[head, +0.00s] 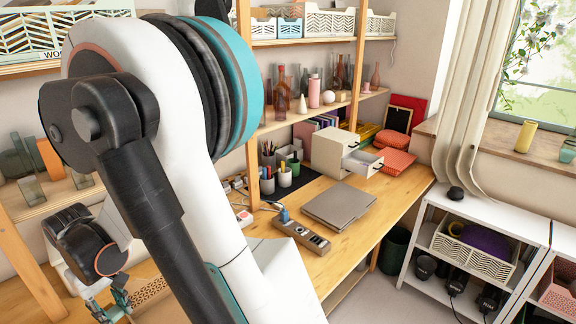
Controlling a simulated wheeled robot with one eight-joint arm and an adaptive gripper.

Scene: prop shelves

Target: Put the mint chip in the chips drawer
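My gripper (118,304) is at the lower left, partly cut off by the picture edge and partly behind my arm. It is too small to tell whether its fingers are open or shut, or whether they hold anything. I cannot make out a mint chip anywhere. A small cream drawer cabinet (328,151) stands on the back of the wooden desk, far to the right of my gripper. One drawer (362,165) is pulled out to the right. Its label and contents cannot be read from here.
On the desk (357,233) lie a closed grey laptop (340,205) and a brown box with sockets or switches (302,236). Pen cups (284,177) stand behind. Shelves with bottles hang above. A white rack (478,250) stands right. My arm covers much of the left side.

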